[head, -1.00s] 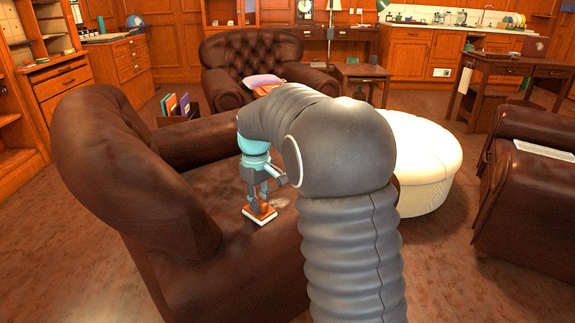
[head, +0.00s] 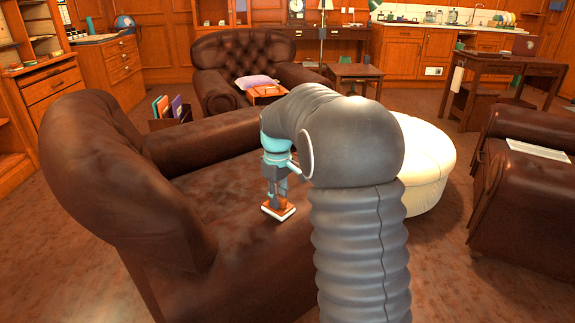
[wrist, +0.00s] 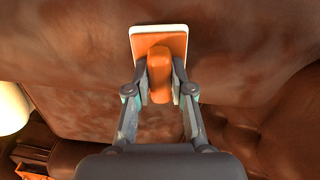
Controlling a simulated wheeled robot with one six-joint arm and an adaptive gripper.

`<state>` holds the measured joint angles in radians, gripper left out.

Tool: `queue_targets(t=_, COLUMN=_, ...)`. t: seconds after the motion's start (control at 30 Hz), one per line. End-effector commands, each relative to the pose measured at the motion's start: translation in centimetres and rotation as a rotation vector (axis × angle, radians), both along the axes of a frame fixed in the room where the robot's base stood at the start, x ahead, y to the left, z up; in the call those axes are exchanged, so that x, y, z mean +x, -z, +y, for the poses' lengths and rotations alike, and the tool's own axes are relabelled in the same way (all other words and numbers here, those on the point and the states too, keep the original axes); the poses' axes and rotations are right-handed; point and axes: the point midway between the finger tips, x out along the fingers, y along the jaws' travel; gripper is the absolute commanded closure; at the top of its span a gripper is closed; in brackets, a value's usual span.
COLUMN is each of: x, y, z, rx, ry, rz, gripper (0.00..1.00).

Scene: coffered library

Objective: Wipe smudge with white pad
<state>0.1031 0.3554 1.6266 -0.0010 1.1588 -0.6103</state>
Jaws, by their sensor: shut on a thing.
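The white pad (head: 280,211) has an orange-brown back and lies flat at the seat of the brown leather armchair (head: 215,190). In the wrist view its white rim (wrist: 160,28) shows around the orange back, with a raised orange grip (wrist: 159,75) in the middle. My gripper (head: 277,194) points down above the pad; in the wrist view its fingers (wrist: 160,92) are shut on the orange grip from both sides. The pad looks to be on the leather, but contact underneath is hidden. I see no distinct pale smudge now; the pad and my arm cover part of the seat.
The armchair's high back (head: 100,180) and far armrest (head: 215,140) border the seat on the left and behind. A cream round ottoman (head: 430,165) stands right of my arm. Another brown armchair (head: 525,200) is at the right. The seat left of the pad is clear.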

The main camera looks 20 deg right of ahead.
Motion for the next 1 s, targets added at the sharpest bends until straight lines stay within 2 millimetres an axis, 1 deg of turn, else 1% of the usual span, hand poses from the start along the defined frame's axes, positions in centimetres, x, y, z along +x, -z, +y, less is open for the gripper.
queue_targets(t=0.27, x=0.3, y=-0.1, z=-1.8, rx=0.000, ry=-0.008, rz=0.002, gripper=1.00)
queue_targets(t=0.33, x=0.3, y=-0.4, z=-1.8, rx=0.000, ry=-0.011, rz=0.000, gripper=1.00)
queue_targets(t=0.37, x=0.4, y=-0.9, z=-1.8, rx=-0.001, ry=-0.012, rz=-0.003, gripper=1.00)
queue_targets(t=0.4, x=0.4, y=-2.0, z=-1.8, rx=-0.001, ry=-0.012, rz=-0.005, gripper=1.00)
queue_targets(t=0.43, x=0.3, y=-2.7, z=-1.8, rx=-0.001, ry=-0.011, rz=-0.005, gripper=1.00)
queue_targets(t=0.57, x=0.3, y=-3.6, z=-1.9, rx=-0.001, ry=-0.010, rz=0.000, gripper=1.00)
queue_targets(t=1.0, x=0.3, y=-7.6, z=-1.5, rx=0.000, ry=-0.015, rz=-0.001, gripper=1.00)
